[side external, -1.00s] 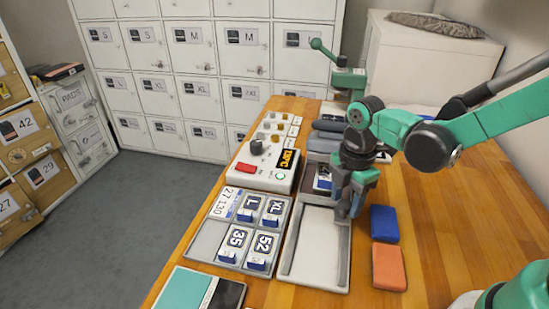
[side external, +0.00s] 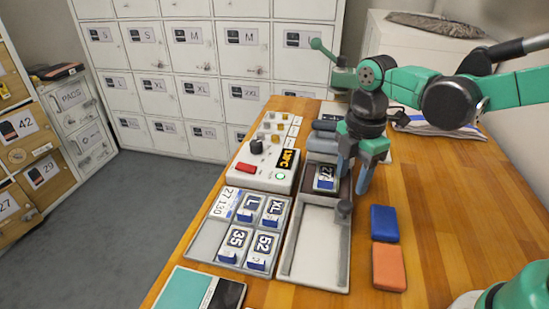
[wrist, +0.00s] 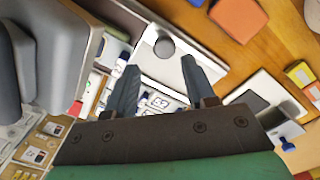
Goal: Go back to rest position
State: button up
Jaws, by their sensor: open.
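My gripper (side external: 355,180) is open, with its fingers pointing down and apart and nothing between them. It is above the right side of the long grey tray near its dark far compartment. A white and blue block marked 27 (side external: 325,178) lies in that compartment. The near compartment of the tray (side external: 315,245) is bare. In the wrist view my open gripper (wrist: 160,66) shows two empty fingers over the tray (wrist: 150,62). A dark round knob (side external: 344,209) sits at the tray's right edge, below the fingers.
A sorting tray (side external: 206,243) left of it holds several size blocks. A control box (side external: 265,172) with a red button and a lit green light stands behind. Blue (side external: 384,223) and orange (side external: 389,267) blocks lie to the right. Wood is clear further right.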

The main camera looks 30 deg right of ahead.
jog(key=shift+s+d+r+m+t, duration=0.1)
jog(key=shift+s+r+m+t, duration=0.1)
jog(key=shift+m, duration=0.25)
jog(key=shift+s+r+m+t, duration=0.1)
jog(key=shift+m+t, duration=0.1)
jog(key=shift+m, duration=0.25)
jog(key=r+m+t, duration=0.1)
jog(key=m+t, duration=0.1)
jog(key=m, duration=0.3)
jog(key=s+d+m+t, duration=0.1)
jog(key=m+t, duration=0.1)
jog(key=m, duration=0.3)
jog(key=s+r+m+t, duration=0.1)
jog(key=m+t, duration=0.1)
jog(key=m, duration=0.3)
jog(key=shift+s+d+r+m, duration=0.1)
jog(key=shift+d+r+m, duration=0.2)
jog(key=shift+m, duration=0.1)
